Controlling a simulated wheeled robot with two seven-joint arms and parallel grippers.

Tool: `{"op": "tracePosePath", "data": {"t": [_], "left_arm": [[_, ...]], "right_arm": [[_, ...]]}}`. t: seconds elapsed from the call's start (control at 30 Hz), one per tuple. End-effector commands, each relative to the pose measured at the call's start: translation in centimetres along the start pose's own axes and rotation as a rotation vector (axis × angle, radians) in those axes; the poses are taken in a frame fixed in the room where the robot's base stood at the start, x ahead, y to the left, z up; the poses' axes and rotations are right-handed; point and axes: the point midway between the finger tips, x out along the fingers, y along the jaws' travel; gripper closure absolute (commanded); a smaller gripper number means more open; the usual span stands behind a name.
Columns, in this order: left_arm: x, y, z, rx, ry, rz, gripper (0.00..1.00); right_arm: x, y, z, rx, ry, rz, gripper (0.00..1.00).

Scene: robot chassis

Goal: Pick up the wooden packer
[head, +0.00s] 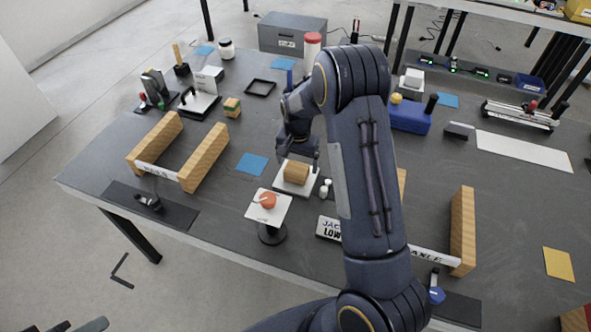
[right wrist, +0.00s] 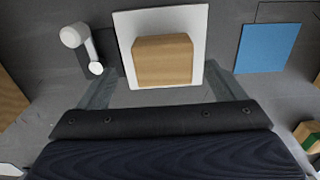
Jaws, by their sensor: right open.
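The wooden packer (head: 296,173), a plain tan block, sits on a small white plate (head: 281,184) on the dark table. In the right wrist view the packer (right wrist: 162,60) rests on the white plate (right wrist: 120,30), just ahead of my gripper. My right gripper (head: 301,152) is directly above and behind the packer in the head view. In the right wrist view its fingers (right wrist: 160,90) are spread wide, with nothing between them but the packer's near edge. Dark parts at the lower left edge of the head view look like my left gripper; its jaws cannot be made out.
A red-orange piece on a white-topped stand (head: 270,210) is in front of the packer. Small white cylinders (head: 325,187) stand right beside it. A blue square (head: 252,164) lies to its left. Wooden-sided frames (head: 205,155) stand left and right. A wood-and-green block (head: 232,107) sits further back.

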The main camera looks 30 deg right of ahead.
Motion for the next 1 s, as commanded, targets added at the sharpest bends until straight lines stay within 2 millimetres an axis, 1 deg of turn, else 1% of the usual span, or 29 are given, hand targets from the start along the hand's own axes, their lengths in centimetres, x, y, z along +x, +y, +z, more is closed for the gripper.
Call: {"op": "tracePosePath", "data": {"t": [0.13,0.2,0.3,0.4,0.57,0.6,0.9,0.97,1.0], "left_arm": [[-1.0,0.5,-0.5,0.000,0.000,0.000,0.64],[-1.1,0.5,-0.6,0.000,0.000,0.000,0.64],[-1.3,0.6,-0.7,0.000,0.000,0.000,0.64],[-1.3,0.6,-0.7,0.000,0.000,0.000,0.64],[-1.2,0.6,-0.6,0.000,0.000,0.000,0.64],[-1.2,0.6,-0.6,0.000,0.000,0.000,0.64],[-1.2,0.6,-0.6,0.000,0.000,0.000,0.64],[-1.2,0.6,-0.6,0.000,0.000,0.000,0.64],[-1.2,0.6,-0.7,0.000,0.000,0.000,0.64]], "right_arm": [[2.0,-0.3,-0.2,-0.001,-0.003,0.003,0.11],[3.1,-0.3,-0.2,0.001,-0.003,0.003,0.11],[4.2,-0.4,-0.2,0.000,-0.002,0.000,0.11],[4.7,-0.4,-0.2,0.000,-0.002,-0.001,0.11],[4.7,-0.5,-0.2,0.000,-0.001,-0.002,0.11],[4.7,-0.5,-0.2,0.000,-0.001,-0.001,0.12],[4.6,-0.4,-0.2,0.000,-0.001,-0.001,0.52],[4.6,-0.4,-0.2,0.000,-0.001,-0.001,0.59],[4.6,-0.5,-0.2,0.000,0.000,-0.002,0.61]]}}
